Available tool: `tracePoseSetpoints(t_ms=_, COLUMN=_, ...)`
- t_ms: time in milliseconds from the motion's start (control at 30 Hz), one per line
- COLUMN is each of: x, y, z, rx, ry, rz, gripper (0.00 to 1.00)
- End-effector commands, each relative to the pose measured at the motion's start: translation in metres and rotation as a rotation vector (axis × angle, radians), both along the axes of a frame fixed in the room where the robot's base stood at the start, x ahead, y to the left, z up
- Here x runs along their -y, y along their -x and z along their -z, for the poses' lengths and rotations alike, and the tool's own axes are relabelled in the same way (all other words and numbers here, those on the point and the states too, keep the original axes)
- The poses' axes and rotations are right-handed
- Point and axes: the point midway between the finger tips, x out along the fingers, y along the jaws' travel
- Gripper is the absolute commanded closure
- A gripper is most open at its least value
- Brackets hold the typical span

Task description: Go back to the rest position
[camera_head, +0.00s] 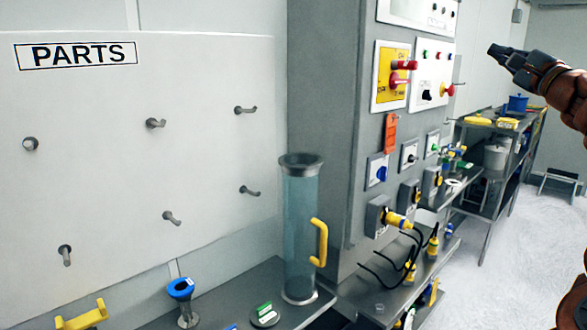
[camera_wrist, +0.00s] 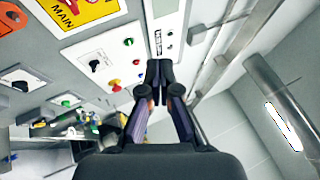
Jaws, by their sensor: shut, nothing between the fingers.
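My gripper (camera_head: 497,52) is at the upper right of the head view, on my brown arm, raised in free air and pointing left. In the wrist view my gripper (camera_wrist: 159,68) shows its two dark fingers together at the tips, with nothing between them. Behind it stands the grey control cabinet (camera_head: 325,100) with its switches and knobs. My gripper appears apart from the cabinet and touches nothing that I can see.
A clear cylinder (camera_head: 300,230) with a yellow handle stands on the metal bench before the cabinet. The white PARTS board (camera_head: 200,150) with several pegs is at left. A steel shelf (camera_head: 490,200) stands at the back right. The pale floor (camera_head: 530,240) at right is open.

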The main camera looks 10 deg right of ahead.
Motion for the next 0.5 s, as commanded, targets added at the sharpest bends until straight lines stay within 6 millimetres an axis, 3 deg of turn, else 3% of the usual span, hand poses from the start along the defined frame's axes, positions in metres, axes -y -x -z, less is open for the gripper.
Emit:
tracePoseSetpoints(t_ms=167, x=-0.061, y=-0.013, z=0.002, rx=-0.049, ry=0.086, rz=-0.095, gripper=1.00)
tracePoseSetpoints(t_ms=267, x=-0.112, y=-0.019, z=0.008, rx=-0.089, ry=0.163, rz=-0.172, gripper=1.00)
tracePoseSetpoints(t_ms=500, x=-0.254, y=-0.011, z=0.046, rx=-0.211, ry=0.418, rz=-0.380, gripper=1.00)
